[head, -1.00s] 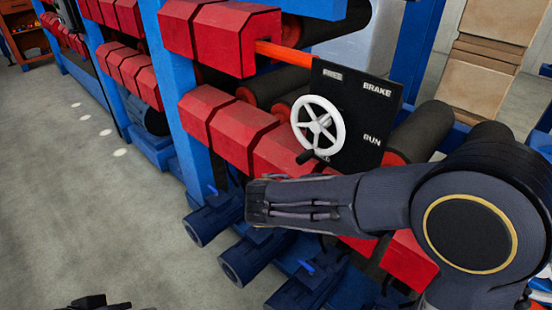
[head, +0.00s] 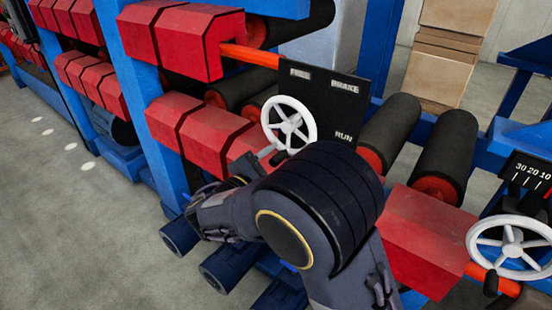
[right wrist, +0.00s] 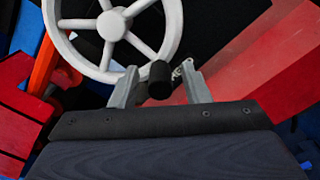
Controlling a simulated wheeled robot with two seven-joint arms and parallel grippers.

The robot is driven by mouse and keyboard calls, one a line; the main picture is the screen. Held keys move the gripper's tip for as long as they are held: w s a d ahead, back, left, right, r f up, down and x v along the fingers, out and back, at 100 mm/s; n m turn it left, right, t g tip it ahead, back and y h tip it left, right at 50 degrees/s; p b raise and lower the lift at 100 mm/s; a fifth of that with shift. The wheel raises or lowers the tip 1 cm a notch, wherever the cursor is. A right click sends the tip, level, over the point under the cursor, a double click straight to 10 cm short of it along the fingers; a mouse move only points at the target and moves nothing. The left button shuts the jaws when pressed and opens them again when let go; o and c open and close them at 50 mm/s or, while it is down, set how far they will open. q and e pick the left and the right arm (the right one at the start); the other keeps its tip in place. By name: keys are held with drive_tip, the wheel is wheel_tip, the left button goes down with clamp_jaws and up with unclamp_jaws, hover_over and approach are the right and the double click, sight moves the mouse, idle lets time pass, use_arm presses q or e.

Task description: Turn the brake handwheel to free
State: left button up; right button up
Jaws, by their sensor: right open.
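The white brake handwheel (head: 289,124) stands in front of a black panel (head: 325,97) lettered FREE, BRAKE and RUN. In the right wrist view the wheel (right wrist: 112,27) fills the upper left, with its black crank knob (right wrist: 160,80) at its lower right. My right gripper (head: 268,152) is at the lower rim of the wheel in the head view. Its two grey fingers (right wrist: 158,72) stand apart on either side of the knob; I cannot tell whether either touches it. My right forearm hides the area below the wheel. My left gripper is not in view.
A second white handwheel (head: 510,246) with a numbered dial (head: 530,172) is at the right edge. Red guards (head: 205,135), dark rollers (head: 445,150) and blue frame posts surround the panel. Open grey floor (head: 80,220) lies to the left.

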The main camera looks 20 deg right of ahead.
drive_tip(key=shift+w+d, duration=0.1)
clamp_jaws()
idle(0.4)
